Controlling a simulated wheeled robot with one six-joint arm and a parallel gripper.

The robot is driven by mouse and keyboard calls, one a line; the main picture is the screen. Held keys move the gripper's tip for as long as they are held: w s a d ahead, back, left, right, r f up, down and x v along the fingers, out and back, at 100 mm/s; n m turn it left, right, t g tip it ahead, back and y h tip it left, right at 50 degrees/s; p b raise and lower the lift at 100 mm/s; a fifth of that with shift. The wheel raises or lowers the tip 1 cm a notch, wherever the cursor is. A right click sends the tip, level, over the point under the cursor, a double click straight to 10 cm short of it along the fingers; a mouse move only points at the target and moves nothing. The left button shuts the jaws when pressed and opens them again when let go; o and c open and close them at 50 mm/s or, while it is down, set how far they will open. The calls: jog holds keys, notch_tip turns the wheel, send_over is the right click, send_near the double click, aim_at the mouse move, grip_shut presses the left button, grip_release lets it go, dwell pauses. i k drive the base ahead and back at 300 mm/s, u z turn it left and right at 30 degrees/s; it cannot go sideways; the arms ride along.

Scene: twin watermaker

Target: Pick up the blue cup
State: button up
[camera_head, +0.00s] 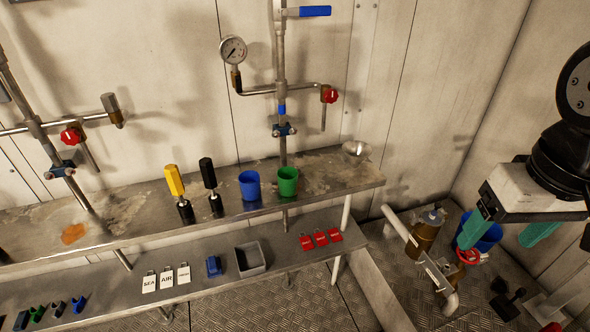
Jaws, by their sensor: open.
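The blue cup (249,186) stands upright on the upper metal shelf, just left of a green cup (288,182). The two cups are close together, with a narrow gap. My gripper (505,233) is at the right side of the view, with its two teal fingers spread apart and nothing between them. It is far to the right of the blue cup and beyond the right end of the shelf.
A vertical pipe (281,100) rises behind the cups. The lower shelf holds tags and a grey bin (250,260). A blue bucket (490,237) is beneath my gripper.

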aim_at(249, 181)
jog(key=k, duration=0.5)
jog(key=u, duration=2.45)
jog(key=i, duration=0.5)
jog(key=z, duration=2.85)
jog(key=i, duration=0.5)
